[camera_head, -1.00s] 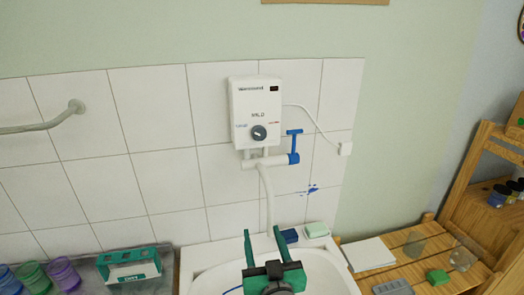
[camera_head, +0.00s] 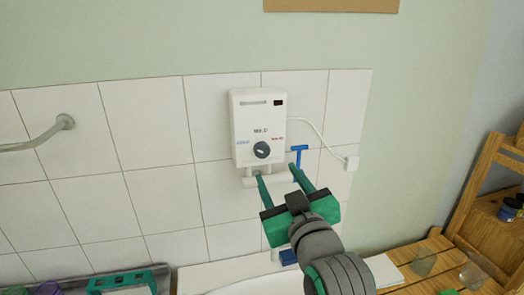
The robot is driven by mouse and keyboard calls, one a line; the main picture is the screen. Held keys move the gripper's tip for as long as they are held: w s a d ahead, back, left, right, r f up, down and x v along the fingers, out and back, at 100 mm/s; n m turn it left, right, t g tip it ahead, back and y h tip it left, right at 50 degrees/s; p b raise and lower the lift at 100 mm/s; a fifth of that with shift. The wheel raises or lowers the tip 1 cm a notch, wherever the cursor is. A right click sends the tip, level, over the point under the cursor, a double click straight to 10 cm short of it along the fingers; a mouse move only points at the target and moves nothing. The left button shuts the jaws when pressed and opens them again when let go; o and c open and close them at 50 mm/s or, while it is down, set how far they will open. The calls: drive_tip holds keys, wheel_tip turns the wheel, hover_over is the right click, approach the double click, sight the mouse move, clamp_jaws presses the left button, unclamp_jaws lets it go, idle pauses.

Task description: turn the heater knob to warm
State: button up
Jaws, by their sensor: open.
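The white water heater (camera_head: 259,125) hangs on the tiled wall in the upper middle. Its round dark knob (camera_head: 262,150) sits low on its front, with blue lettering to its left and red lettering to its right. The knob's pointer is too small to read surely. My green gripper (camera_head: 276,172) is open and empty, just below the heater, with its two fingers pointing up toward it. The fingertips lie below the knob in the picture, and the knob is not between them. The fingers partly cover the pipe under the heater.
A blue T-shaped valve handle (camera_head: 299,155) stands close to the right finger. A white cord runs from the heater to a wall box (camera_head: 351,163). A sink (camera_head: 235,277) lies below, with a green caddy (camera_head: 122,282) at left and a wooden rack (camera_head: 432,262) at right.

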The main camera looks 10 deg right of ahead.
sight(263, 152)
drive_tip(key=w, duration=0.9)
drive_tip(key=shift+a+r, duration=0.3)
drive_tip(key=shift+a, duration=0.1)
drive_tip(key=shift+w+d, duration=0.1)
drive_tip(key=shift+w, duration=0.75)
drive_tip(key=c, duration=1)
